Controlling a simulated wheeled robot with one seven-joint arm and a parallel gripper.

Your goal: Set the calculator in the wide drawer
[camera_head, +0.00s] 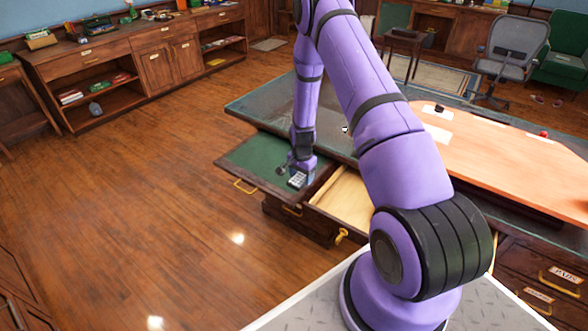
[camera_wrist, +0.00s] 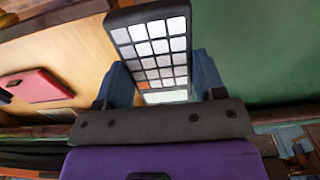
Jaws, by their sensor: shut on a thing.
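My gripper (camera_head: 298,170) is shut on the calculator (camera_head: 297,180), a dark slab with pale keys and one orange key. In the wrist view the calculator (camera_wrist: 152,45) sticks out between the two blue-grey fingers of my gripper (camera_wrist: 163,82). An open drawer (camera_head: 345,197) with a pale wood inside, which may be the wide drawer, lies just right of my gripper in the head view. Its pale floor (camera_wrist: 65,50) fills the left of the wrist view. My arm hides part of the drawer.
A green-topped pull-out board (camera_head: 250,160) with a brass handle lies left of the drawer; its green top (camera_wrist: 260,50) shows in the wrist view. A red flat thing (camera_wrist: 35,85) lies in the drawer. The orange-brown desktop (camera_head: 500,150) is at right. Open wood floor (camera_head: 150,190) lies left.

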